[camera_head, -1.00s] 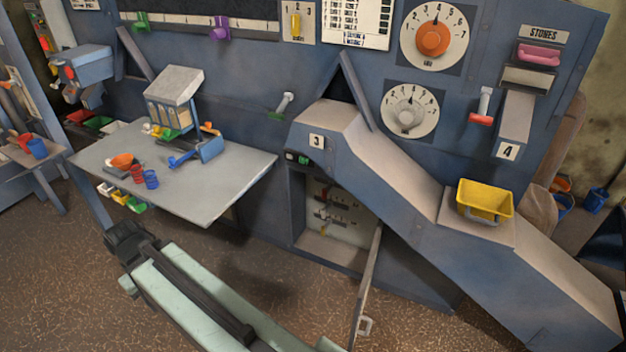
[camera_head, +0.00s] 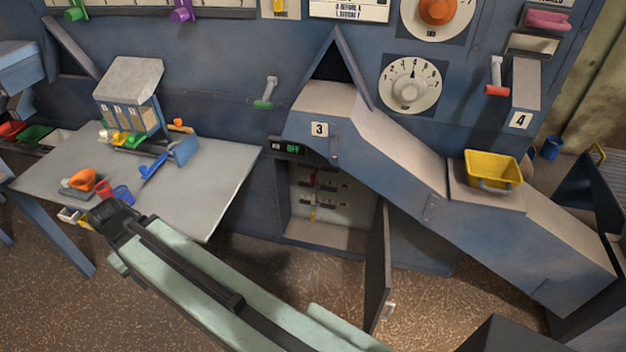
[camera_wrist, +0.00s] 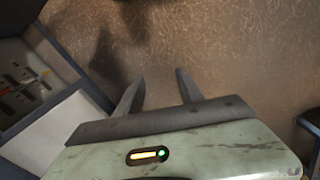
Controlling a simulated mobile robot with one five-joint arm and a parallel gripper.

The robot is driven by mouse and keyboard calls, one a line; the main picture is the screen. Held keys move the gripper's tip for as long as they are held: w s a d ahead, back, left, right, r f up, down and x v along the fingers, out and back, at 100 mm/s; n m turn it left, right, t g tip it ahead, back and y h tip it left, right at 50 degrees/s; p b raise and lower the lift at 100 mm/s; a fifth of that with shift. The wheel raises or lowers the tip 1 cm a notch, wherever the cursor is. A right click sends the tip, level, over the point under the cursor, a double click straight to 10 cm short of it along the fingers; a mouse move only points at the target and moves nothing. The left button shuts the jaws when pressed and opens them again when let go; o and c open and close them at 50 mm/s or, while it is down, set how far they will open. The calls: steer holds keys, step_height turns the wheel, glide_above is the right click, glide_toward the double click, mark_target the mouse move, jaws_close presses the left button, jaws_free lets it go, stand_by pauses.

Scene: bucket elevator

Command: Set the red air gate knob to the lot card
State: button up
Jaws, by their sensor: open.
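A small red knob (camera_head: 313,179) sits on the slotted panel inside the open cabinet below the number 3 sign. I take it for the air gate knob; its exact setting is too small to read. A yellow knob (camera_head: 312,214) sits lower on that panel. The lot card (camera_head: 348,11) is cut off by the top edge, so only its lowest lines show. My gripper (camera_wrist: 158,79) is open and empty above the brown floor in the wrist view. The slotted panel (camera_wrist: 22,90) shows at the left there, apart from the fingers.
The cabinet door (camera_head: 378,270) stands open, jutting towards me. A grey table (camera_head: 210,195) with small cups and a blue scoop is at the left. The sloping chute (camera_head: 400,165) runs down right, with a yellow bin (camera_head: 494,168) on its ledge. Bare floor lies before the cabinet.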

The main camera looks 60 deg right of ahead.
step_height(320, 180, down, 32)
steer(key=w+b, duration=0.1)
steer(key=b, duration=2.9)
steer(key=w+d+f+t+y+b, duration=0.3)
steer(key=w+d+f+b, duration=0.35)
steer(key=d+b, duration=0.2)
steer(key=w+d+r+t+b, duration=0.25)
steer(key=w+d+t, duration=0.35)
steer(key=d, duration=0.7)
steer(key=d+r+m+t+h+b, duration=0.25)
steer(key=d+t+b, duration=0.3)
steer(key=d, duration=1.75)
steer(key=m+h+b, duration=0.5)
steer(key=h, duration=0.7)
glide_toward(314, 177)
steer(key=shift+y, duration=0.25)
steer(key=x, duration=1.1)
steer(key=shift+s+d, duration=0.15)
steer(key=shift+c, duration=0.3)
